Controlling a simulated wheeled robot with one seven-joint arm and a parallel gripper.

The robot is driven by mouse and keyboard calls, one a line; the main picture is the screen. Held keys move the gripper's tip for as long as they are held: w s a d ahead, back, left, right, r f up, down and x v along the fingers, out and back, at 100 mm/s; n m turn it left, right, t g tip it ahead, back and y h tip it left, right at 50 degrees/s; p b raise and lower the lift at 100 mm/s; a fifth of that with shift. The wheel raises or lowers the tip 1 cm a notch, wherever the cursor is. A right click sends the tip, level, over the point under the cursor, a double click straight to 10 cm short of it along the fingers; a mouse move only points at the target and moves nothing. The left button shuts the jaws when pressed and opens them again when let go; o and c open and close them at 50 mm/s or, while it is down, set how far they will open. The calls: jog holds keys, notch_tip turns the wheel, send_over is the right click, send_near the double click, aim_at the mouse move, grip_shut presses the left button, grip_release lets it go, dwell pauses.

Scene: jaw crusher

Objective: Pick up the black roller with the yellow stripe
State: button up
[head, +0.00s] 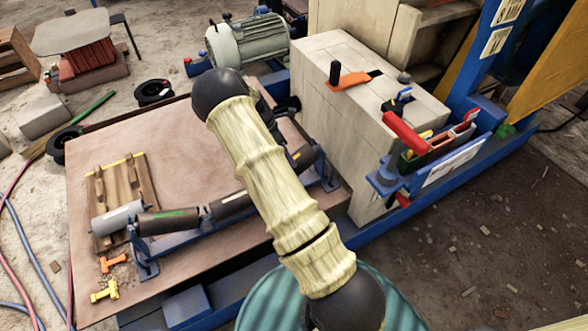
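A dark roller with a yellow stripe (305,158) lies at the right end of the blue roller frame (148,262), partly hidden behind my arm. Further left on the frame lie a dark roller with a green stripe (168,221) and a dark roller with a pale stripe (232,205). My cream arm with black joints crosses the middle of the head view, over the right part of the frame. My gripper cannot be made out; the arm's far end hides that area.
A grey roller (118,216) rests on a small wooden pallet (138,178) on the brown board (100,150). Orange and yellow fittings lie at the board's front left. A pale block (325,95) and a tool holder (440,145) stand right. A motor (246,42) is behind.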

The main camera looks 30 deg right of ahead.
jog(key=shift+b+x, duration=0.3)
jog(key=shift+x, duration=1.1)
jog(key=shift+b+x, duration=1.4)
jog(key=shift+x, duration=1.25)
jog(key=shift+s+a, duration=0.1)
jog(key=shift+a, duration=0.05)
jog(key=c, duration=1.7)
jog(key=shift+r, duration=0.15)
